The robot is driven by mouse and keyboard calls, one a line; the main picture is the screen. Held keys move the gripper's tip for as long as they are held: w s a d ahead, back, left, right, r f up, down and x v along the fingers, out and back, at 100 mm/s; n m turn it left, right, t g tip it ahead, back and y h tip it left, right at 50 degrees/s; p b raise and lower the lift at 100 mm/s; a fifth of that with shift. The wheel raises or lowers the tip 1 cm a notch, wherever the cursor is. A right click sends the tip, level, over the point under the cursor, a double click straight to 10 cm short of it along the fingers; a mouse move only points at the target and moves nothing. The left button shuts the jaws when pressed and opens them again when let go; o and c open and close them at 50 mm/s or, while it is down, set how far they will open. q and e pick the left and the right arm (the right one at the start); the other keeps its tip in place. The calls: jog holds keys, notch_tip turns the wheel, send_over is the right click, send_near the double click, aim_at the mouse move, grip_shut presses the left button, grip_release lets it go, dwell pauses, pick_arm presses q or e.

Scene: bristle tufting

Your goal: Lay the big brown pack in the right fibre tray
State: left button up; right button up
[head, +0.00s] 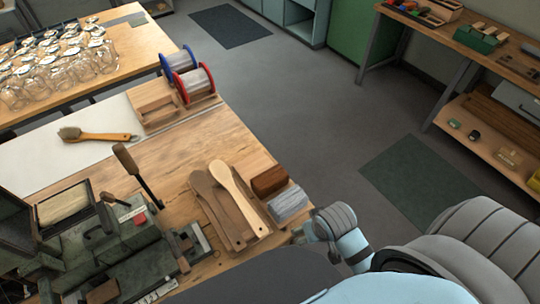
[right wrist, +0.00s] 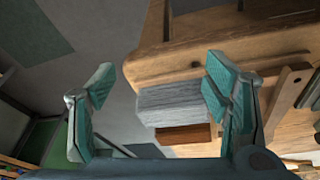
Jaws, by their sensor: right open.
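A brown block-shaped pack (head: 269,180) lies on the near right corner of the wooden bench, with a grey pack (head: 288,204) beside it. In the right wrist view the grey pack (right wrist: 180,108) shows between my finger lines, and the brown pack (right wrist: 184,134) lies just below it. My right gripper (right wrist: 160,68) is open and empty, its teal-padded fingers spread wide near the packs. A tray of tan fibre (head: 64,205) sits on the green machine; I cannot tell which tray is the right one. My left gripper is not in view.
Wooden brush blanks (head: 238,197) lie left of the packs. The green machine (head: 110,240) with an upright lever stands at the bench's left. Spools (head: 195,85) and a brush (head: 95,136) are farther back. Open floor lies right of the bench.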

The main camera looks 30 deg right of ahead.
aim_at(270, 177)
jog(key=w+m, duration=0.3)
jog(key=w, duration=0.2)
jog(key=w+m+g, duration=0.1)
jog(key=w+m, duration=0.2)
jog(key=w, duration=0.2)
jog(key=w+m, duration=0.2)
jog(key=w, duration=0.3)
jog(key=shift+w+a+f+m+g, duration=0.1)
jog(key=shift+w+m+g, duration=0.05)
jog(key=shift+m+g, duration=0.25)
jog(key=w+r+m, duration=0.1)
jog(key=w, duration=0.1)
jog(key=w+a+r+m, duration=0.1)
jog(key=w+r+m, duration=0.1)
jog(key=w, duration=0.1)
jog(key=w+r+m+g+y, duration=0.1)
jog(key=w+m, duration=0.1)
jog(key=shift+w+a+r+p, duration=0.2)
jog(key=shift+w+p, duration=0.1)
jog(key=shift+w, duration=0.1)
jog(key=shift+w+m, duration=0.25)
jog(key=shift+m, duration=0.15)
notch_tip(270, 177, down, 11)
jog(key=b, duration=0.8)
jog(key=shift+r, duration=0.15)
jog(key=shift+s+r, duration=0.1)
jog(key=c, duration=1.1)
